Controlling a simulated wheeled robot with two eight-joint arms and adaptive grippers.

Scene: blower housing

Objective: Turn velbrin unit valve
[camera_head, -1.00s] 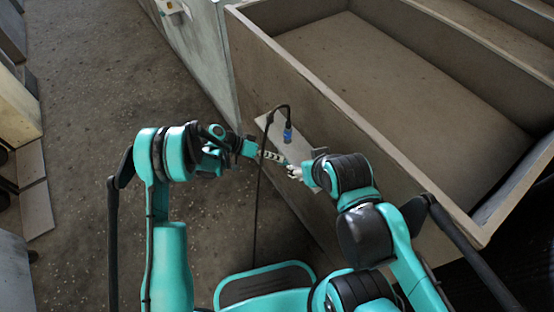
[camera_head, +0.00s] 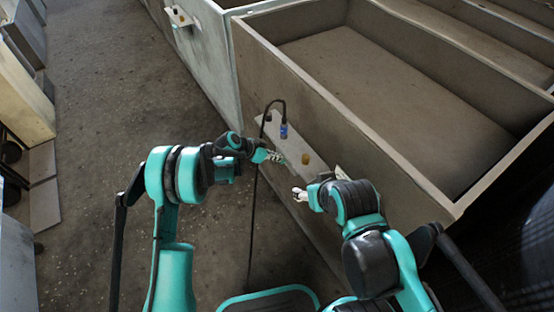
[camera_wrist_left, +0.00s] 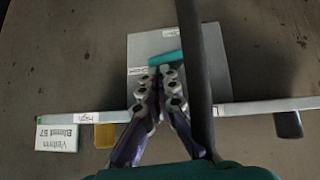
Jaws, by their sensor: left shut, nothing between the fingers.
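A pale plate (camera_head: 270,127) on the side of the grey housing (camera_head: 320,110) carries a blue fitting (camera_head: 284,131) and a yellow knob (camera_head: 305,158). In the left wrist view the yellow piece (camera_wrist_left: 105,135) sits below a "High" label, beside a white sign (camera_wrist_left: 57,137) that seems to read Velbrin. A teal bar (camera_wrist_left: 166,58) shows just past my left fingertips, against a grey panel (camera_wrist_left: 150,48); I cannot tell whether they touch. My left gripper (camera_head: 277,156) is shut and empty, in front of the plate. My right gripper (camera_head: 299,194) is below the knob, its jaws unclear.
A black cable (camera_head: 256,205) hangs from the blue fitting to the floor, close to my left gripper. A dark bar (camera_wrist_left: 198,70) crosses the left wrist view. Another housing (camera_head: 205,45) stands at the back left. Open floor (camera_head: 110,110) lies left.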

